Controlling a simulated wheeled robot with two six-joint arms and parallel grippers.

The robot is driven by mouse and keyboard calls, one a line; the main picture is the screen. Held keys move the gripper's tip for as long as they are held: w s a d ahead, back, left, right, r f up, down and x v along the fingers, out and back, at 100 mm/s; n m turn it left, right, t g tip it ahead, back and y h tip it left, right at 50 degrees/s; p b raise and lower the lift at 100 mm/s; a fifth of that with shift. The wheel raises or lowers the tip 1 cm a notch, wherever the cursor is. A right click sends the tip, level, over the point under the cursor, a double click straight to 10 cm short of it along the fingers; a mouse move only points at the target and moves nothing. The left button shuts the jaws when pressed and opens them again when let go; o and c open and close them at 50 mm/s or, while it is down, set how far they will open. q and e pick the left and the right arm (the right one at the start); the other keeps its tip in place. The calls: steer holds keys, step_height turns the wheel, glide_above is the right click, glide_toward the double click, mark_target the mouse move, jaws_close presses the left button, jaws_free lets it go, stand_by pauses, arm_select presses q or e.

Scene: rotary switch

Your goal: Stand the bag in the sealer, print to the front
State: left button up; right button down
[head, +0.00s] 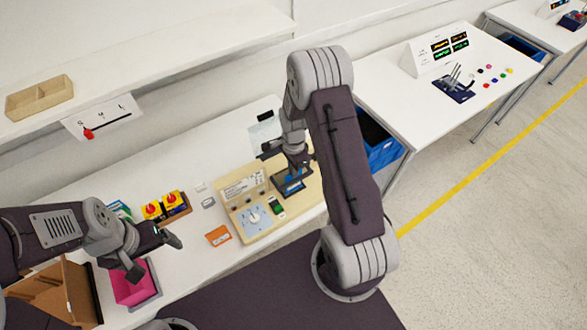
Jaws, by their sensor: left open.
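A pale bag-like piece with a dark print patch (264,130) stands at the back of the table, just behind my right gripper (285,155). Whether the gripper touches it is not clear. My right gripper points down above a dark blue frame (290,184), which may be the sealer, at the right of a beige panel (242,184). My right arm hides part of this area. My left gripper (155,256) is open and empty, over a pink bin (135,287) at the front left.
The beige panel carries a dial (254,217) and a green-and-black switch (277,206). An orange card (218,236) lies left of it. Red-and-yellow buttons (162,206) stand near the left gripper. A brown cardboard box (66,292) is at the far left. A blue bin (384,152) is beyond the table's right end.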

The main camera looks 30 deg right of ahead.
steer(key=shift+f, duration=0.15)
steer(key=c, duration=1.6)
jaws_free()
step_height(320, 180, up, 8)
steer(key=p, duration=0.6)
steer(key=shift+p, duration=0.4)
